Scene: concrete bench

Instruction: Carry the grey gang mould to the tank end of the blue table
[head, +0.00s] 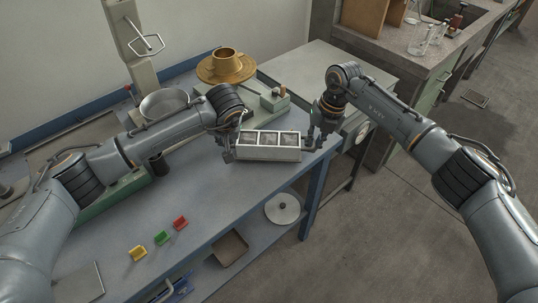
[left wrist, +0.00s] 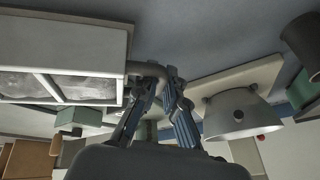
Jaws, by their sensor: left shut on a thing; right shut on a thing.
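The grey gang mould (head: 268,153) is a pale oblong box with three square compartments, each holding grey material. It is level at the right end of the blue table (head: 205,205); I cannot tell whether it touches the top. My left gripper (head: 229,152) is shut on the handle at its left end. In the left wrist view, the mould (left wrist: 75,50) fills the upper left and its bent handle lies between the fingers of the left gripper (left wrist: 162,80). My right gripper (head: 312,141) is shut on the mould's right end, its fingertips partly hidden.
A brass pan-like piece (head: 226,68) and a metal bowl (head: 165,104) stand behind the mould. Yellow (head: 138,253), green (head: 162,237) and red (head: 180,223) small pieces lie near the table's front edge. A round lid (head: 282,209) is on the lower shelf. The table's middle is clear.

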